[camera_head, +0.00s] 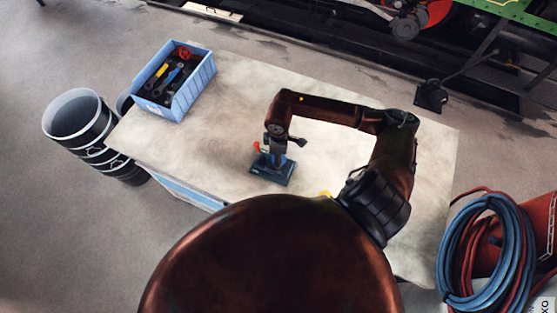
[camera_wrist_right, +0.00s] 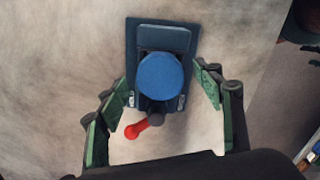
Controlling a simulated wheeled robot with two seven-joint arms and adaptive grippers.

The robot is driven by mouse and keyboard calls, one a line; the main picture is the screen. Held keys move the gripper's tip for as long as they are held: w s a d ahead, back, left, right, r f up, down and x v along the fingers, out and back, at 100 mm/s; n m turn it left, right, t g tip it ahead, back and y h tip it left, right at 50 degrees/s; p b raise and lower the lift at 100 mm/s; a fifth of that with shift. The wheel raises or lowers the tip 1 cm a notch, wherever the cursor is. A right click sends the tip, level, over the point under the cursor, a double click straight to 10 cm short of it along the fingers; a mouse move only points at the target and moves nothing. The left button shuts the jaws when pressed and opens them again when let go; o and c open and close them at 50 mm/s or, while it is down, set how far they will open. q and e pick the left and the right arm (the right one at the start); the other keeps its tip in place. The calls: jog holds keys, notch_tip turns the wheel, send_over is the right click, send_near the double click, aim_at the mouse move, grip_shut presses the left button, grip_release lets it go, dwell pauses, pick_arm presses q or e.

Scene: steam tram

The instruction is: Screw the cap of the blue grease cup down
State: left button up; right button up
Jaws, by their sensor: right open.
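The blue grease cup cap (camera_wrist_right: 161,76) is a round blue disc seen from above in the right wrist view. It sits over a dark blue base plate (camera_wrist_right: 162,30), which also shows on the table in the head view (camera_head: 270,175). A red-tipped lever (camera_wrist_right: 136,129) sticks out below the cap; its red end shows in the head view too (camera_head: 256,147). My right gripper (camera_wrist_right: 166,92) is open, its green-padded fingers on either side of the cap and apart from it. In the head view the right gripper (camera_head: 275,150) is above the base plate and partly hides the cup. My left gripper is not in view.
The pale table (camera_head: 225,140) is mostly clear. A blue crate of tools (camera_head: 201,78) stands at its far left corner. Black buckets (camera_head: 75,118) stand on the floor at left. Coiled hoses (camera_head: 480,250) lie at right, and the tram's dark undercarriage is behind.

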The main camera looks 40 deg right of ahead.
jog(key=shift+o, duration=0.8)
jog(key=shift+r, duration=0.1)
jog(key=shift+r+p, duration=1.95)
jog(key=shift+r, duration=0.5)
jog(key=shift+c, duration=0.5)
